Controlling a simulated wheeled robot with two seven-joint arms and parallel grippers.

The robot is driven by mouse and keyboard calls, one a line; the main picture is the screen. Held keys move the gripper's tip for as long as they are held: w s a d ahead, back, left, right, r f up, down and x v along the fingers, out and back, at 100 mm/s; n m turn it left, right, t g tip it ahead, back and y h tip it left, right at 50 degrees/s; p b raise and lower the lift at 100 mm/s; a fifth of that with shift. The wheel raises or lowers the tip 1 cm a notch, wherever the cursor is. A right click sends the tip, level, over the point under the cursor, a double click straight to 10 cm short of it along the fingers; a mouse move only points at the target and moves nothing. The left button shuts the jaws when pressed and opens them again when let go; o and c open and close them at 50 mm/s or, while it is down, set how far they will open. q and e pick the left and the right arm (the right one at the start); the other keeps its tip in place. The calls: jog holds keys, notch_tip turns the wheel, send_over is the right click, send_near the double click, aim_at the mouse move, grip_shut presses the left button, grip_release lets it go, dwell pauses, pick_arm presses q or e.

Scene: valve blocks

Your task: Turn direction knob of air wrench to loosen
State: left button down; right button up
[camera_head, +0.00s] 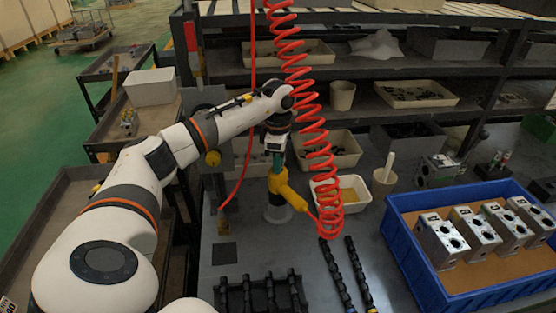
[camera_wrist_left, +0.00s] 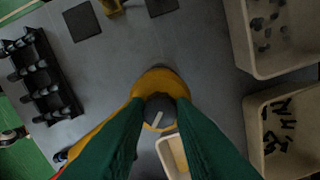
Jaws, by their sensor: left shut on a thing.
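The yellow air wrench (camera_head: 285,190) stands on the grey workbench, in a round clear-looking holder, with a red coiled hose hanging beside it. My left gripper (camera_head: 276,165) comes down from above with its green fingers at the wrench's top. In the left wrist view, the wrench (camera_wrist_left: 160,82) lies below the fingers. Its dark round direction knob (camera_wrist_left: 158,110) with a pale bar mark sits between the tips of my left gripper (camera_wrist_left: 163,106), which is shut on it. The finger contact is partly hidden. My right gripper is out of view.
The red coiled hose (camera_head: 318,140) hangs close to the right of my left gripper. A blue crate (camera_head: 408,255) with several metal valve blocks stands at the right. A black rack (camera_head: 262,296) is at the front.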

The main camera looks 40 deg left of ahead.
pick_arm(q)
jog(key=n, duration=0.6)
jog(key=shift+p, duration=0.35)
jog(key=n, duration=0.6)
jog(key=shift+n+p, duration=0.3)
jog(key=shift+p, duration=0.05)
jog(key=c, duration=1.2)
grip_release()
jog(key=shift+r, duration=0.1)
